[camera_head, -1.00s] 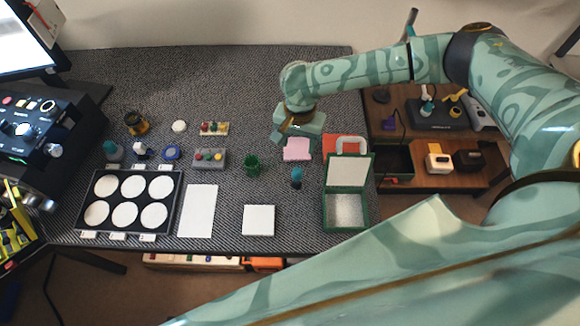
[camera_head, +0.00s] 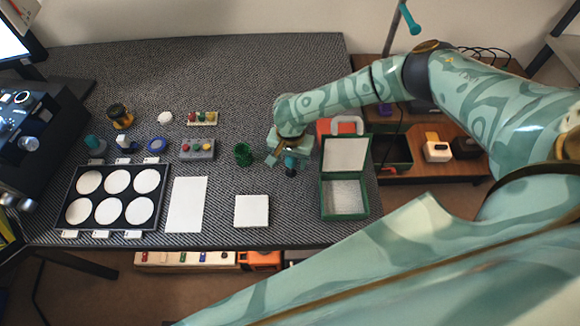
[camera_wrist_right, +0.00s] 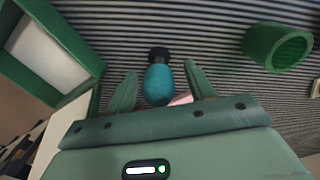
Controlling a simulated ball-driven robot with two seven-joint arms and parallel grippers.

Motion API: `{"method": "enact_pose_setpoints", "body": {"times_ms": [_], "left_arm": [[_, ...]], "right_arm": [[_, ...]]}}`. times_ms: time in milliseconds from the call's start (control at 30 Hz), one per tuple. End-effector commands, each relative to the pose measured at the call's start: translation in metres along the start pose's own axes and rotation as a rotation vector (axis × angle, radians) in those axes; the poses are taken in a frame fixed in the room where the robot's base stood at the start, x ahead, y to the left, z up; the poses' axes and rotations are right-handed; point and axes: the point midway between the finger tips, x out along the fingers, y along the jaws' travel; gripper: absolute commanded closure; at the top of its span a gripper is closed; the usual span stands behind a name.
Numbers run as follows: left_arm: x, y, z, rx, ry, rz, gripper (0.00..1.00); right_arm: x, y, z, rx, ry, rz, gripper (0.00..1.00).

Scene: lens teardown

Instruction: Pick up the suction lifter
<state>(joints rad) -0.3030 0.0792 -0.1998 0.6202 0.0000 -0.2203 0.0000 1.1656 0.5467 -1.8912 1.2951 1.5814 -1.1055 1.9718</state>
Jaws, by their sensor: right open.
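The suction lifter (camera_head: 291,164), a teal bulb with a black end, stands on the dark mat, left of the open green box. In the right wrist view the lifter (camera_wrist_right: 158,82) is between the two fingers of my right gripper (camera_wrist_right: 160,76), with a gap on each side. In the head view my right gripper (camera_head: 283,160) is open right at the lifter and hides part of it. My left gripper is not in view.
The green box (camera_head: 345,216) with its raised lid stands close on the right. A green cup (camera_head: 243,154) stands to the left; it also shows in the wrist view (camera_wrist_right: 277,48). A white square pad (camera_head: 251,211) lies in front.

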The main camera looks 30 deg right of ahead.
Motion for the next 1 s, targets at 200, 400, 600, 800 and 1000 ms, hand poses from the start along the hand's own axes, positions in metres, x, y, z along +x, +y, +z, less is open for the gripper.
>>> {"method": "enact_pose_setpoints", "body": {"times_ms": [200, 400, 600, 800, 1000], "left_arm": [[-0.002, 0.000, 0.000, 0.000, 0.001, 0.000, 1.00], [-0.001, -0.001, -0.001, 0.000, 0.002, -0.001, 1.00], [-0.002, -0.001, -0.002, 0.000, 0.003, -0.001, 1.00], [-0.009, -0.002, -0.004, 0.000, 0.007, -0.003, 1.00], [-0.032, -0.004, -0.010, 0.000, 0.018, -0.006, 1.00]], "right_arm": [[-0.002, 0.000, 0.000, 0.000, 0.000, -0.001, 0.66], [-0.002, 0.000, 0.000, 0.000, 0.000, -0.001, 0.92], [-0.003, 0.000, 0.000, 0.001, 0.000, -0.001, 0.92], [-0.018, 0.000, 0.000, 0.002, 0.001, -0.002, 0.92], [-0.058, -0.002, 0.016, -0.003, -0.001, -0.004, 0.92]]}}
